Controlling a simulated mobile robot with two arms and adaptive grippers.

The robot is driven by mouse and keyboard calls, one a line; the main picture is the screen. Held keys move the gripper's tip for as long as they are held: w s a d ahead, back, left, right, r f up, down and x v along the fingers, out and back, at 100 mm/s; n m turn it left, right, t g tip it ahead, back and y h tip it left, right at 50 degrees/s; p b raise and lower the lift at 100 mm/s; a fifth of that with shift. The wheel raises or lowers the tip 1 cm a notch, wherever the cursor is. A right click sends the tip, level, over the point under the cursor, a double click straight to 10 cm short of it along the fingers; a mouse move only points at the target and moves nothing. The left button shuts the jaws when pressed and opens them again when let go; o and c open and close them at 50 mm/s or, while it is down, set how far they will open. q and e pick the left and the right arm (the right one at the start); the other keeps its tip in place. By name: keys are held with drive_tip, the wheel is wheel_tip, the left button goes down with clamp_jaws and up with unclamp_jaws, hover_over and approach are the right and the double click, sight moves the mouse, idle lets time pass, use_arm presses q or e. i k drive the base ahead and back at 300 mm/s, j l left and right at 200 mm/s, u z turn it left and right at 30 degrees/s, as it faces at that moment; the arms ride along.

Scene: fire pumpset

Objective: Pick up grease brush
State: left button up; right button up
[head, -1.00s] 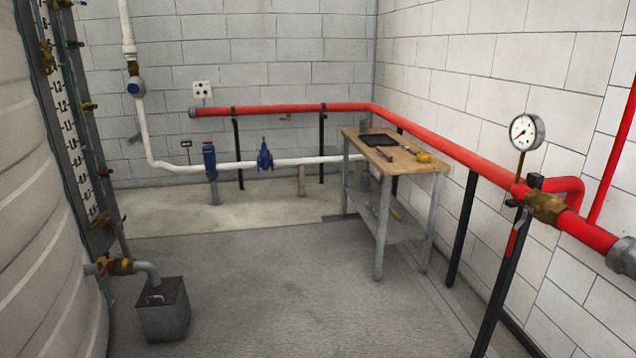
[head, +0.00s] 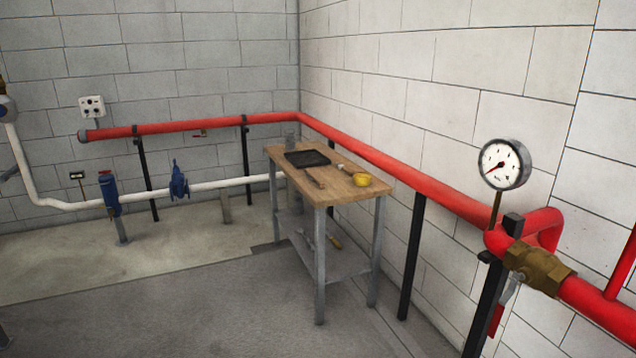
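A workbench (head: 335,190) with a wooden top and grey legs stands against the right wall, ahead of me. On its top a small, thin brown item (head: 316,179) lies in front of a black tray (head: 307,159). It may be the grease brush, but it is too small to tell. A round yellow item (head: 361,179) sits near the right end, with another small item (head: 347,168) beside it. Neither of my grippers is in view.
A red pipe (head: 340,140) on black posts runs along both walls behind the bench. A pressure gauge (head: 504,165) and brass valve (head: 537,268) are on it at the right. A white pipe with blue valves (head: 178,180) is at the back left. The grey floor (head: 190,310) before the bench is clear.

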sight(341, 166)
drive_tip(key=i+z, duration=0.1)
drive_tip(key=i, duration=0.45)
drive_tip(key=i+j+z, duration=0.1)
drive_tip(key=i, duration=0.45)
drive_tip(key=i+j+z, duration=0.1)
drive_tip(key=i, duration=0.4)
drive_tip(key=u, duration=4.4)
drive_tip(key=z, duration=4.4)
drive_tip(key=i+l+u, duration=0.15)
drive_tip(key=i, duration=0.2)
drive_tip(key=i+l+u, duration=0.2)
drive_tip(key=i, duration=0.2)
